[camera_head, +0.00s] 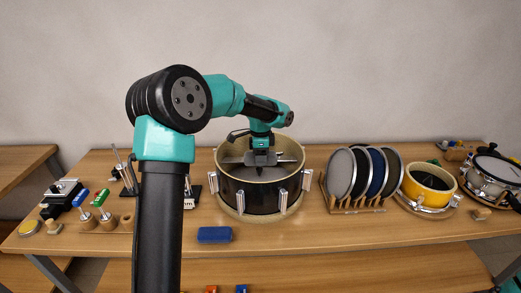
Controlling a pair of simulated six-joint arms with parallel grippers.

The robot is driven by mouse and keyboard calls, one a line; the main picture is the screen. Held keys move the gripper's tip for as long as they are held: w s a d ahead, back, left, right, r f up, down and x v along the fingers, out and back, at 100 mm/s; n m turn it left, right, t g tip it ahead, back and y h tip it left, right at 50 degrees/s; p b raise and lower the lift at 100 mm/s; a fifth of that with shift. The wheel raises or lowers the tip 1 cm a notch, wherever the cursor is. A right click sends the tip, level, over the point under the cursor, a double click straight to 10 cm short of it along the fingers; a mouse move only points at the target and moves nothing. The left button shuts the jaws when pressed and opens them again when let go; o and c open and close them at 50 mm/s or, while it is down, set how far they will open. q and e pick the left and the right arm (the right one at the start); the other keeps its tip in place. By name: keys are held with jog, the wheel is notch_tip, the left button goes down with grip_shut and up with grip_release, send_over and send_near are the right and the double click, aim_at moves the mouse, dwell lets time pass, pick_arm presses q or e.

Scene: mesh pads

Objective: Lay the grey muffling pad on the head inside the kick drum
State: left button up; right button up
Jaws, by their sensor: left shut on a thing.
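The kick drum (247,199) stands open end up on the wooden table, with a dark shell, a pale rim and metal lugs. My left arm reaches over it from the left. My left gripper (261,167) is inside the drum's opening, near its middle, and is shut on a grey, flat thing that looks like the muffling pad (237,168). The gripper hides part of the pad, and the drum's near wall hides the head below. I cannot tell whether the pad touches the head. My right gripper is not in view.
A rack (356,207) of round mesh pads stands right of the drum. A yellow drum (429,185) and a silver snare drum (492,177) are farther right. A blue block (214,235) lies in front. Small tools and brushes (100,205) stand at the left.

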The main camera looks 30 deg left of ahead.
pick_arm(q)
jog(key=shift+f, duration=8.5)
jog(key=o, duration=1)
jog(key=shift+r, duration=0.1)
notch_tip(320, 180, up, 17)
jog(key=shift+r, duration=0.15)
